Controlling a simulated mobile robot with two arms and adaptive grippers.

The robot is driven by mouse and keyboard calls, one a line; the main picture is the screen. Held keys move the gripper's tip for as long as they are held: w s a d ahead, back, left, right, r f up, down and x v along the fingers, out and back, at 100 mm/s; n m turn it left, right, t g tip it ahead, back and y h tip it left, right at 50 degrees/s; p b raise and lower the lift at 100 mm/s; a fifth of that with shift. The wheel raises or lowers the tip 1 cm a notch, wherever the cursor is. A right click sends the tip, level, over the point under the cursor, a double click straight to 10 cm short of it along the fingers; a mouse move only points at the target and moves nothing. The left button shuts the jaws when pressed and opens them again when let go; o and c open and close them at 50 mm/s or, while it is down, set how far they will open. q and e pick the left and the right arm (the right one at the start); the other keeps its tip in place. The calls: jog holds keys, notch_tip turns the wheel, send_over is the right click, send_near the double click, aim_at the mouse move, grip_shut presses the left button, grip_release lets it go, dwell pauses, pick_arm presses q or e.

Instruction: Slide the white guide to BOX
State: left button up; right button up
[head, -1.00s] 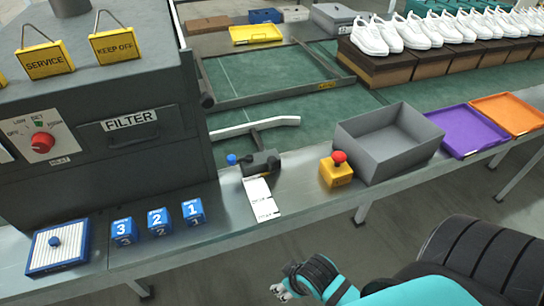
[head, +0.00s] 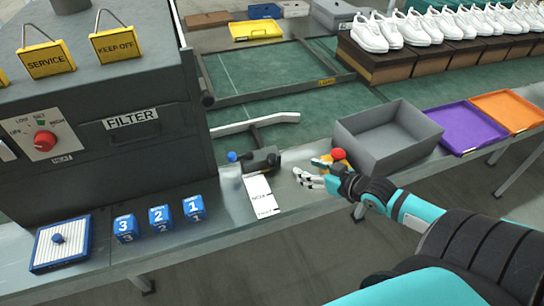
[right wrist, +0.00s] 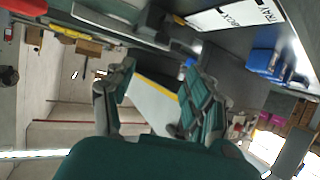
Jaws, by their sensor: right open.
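The white guide (head: 255,124) is a curved bar reaching over the green belt. Its arm runs back to a dark clamp block (head: 262,160) with a blue knob (head: 233,157) on the near rail. A white label plate (head: 260,196) lies in front of the block; in the right wrist view the plate (right wrist: 235,18) reads BOX and TRAY. My right gripper (head: 306,177) is open and empty, right of the clamp block and apart from it. Its spread fingers (right wrist: 157,103) also show in the right wrist view. My left gripper is out of view.
A yellow box with a red button (head: 339,154) is partly hidden behind my right gripper. A grey bin (head: 375,150), purple tray (head: 466,130) and orange tray (head: 508,112) stand to the right. Blue numbered blocks (head: 159,219) sit to the left, before the filter machine (head: 110,100).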

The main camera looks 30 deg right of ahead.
aim_at(273, 157)
jog(key=b+x, duration=0.1)
jog(key=x, duration=1.6)
jog(key=shift+b, duration=0.3)
grip_shut()
